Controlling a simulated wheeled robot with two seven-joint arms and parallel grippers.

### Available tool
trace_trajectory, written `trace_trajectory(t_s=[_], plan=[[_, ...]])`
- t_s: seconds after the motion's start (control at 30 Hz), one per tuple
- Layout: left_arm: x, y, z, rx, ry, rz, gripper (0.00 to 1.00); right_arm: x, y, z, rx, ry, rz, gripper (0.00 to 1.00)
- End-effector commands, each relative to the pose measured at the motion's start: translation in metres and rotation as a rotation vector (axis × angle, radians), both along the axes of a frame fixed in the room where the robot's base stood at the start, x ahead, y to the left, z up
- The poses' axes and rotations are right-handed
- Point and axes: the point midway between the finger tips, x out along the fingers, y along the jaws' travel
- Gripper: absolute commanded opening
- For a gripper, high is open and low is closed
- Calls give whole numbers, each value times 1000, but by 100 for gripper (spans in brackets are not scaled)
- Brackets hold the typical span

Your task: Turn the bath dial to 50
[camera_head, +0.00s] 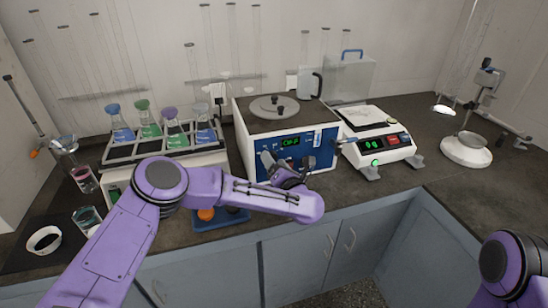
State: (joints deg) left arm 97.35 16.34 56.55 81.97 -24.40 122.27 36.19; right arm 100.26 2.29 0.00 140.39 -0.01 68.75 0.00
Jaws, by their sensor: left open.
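The bath (270,123) is a white box with a blue front panel and a round lid with a black knob on top. Its small display (290,142) is lit green, but the characters are too small to read surely. My left gripper (287,161) is open right in front of the blue panel, below the display. The gripper and wrist cover the lower part of the panel, so I cannot make out the dial or tell whether a finger touches it. My right arm shows only at the lower right corner; its gripper is out of view.
A rack (165,150) with several coloured flasks stands left of the bath. A white balance (378,150) with a green readout stands close on its right. A stand with a round white base (466,150) is farther right. The counter's front edge runs below the bath.

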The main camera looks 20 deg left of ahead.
Motion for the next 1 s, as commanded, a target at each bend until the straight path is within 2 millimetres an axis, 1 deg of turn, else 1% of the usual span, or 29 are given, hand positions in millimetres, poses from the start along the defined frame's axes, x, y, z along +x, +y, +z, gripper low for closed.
trace_trajectory(t_s=[0.03, 0.13, 0.37, 0.4, 0.47, 0.5, 0.53, 0.77, 1.0], plan=[[4, 4, 0, -1, 1, 3, 63, 0, 0, 2, 0, 0, 0, 43], [8, 7, 0, 1, 1, 0, 63, 0, 0, 3, 0, 0, 0, 43], [9, 7, -1, 2, 1, -1, 63, 0, 0, 2, 0, 0, 0, 43], [9, 7, -1, 2, 1, -1, 50, 0, 0, 2, 0, 0, 0, 43], [8, 7, -1, 2, 1, -1, 30, 0, 0, 2, 0, 0, 0, 43], [8, 7, -1, 2, 1, -1, 17, 0, 0, 2, 0, 0, 0, 43], [8, 7, -1, 2, 1, -1, 8, 0, 0, 2, 0, 0, 0, 43], [8, 7, -1, 10, 7, -1, 7, 0, 0, 2, 0, 0, 0, 43], [8, 7, -1, 83, 55, -2, 7, 0, 0, -2, 0, 0, 0, 43]])
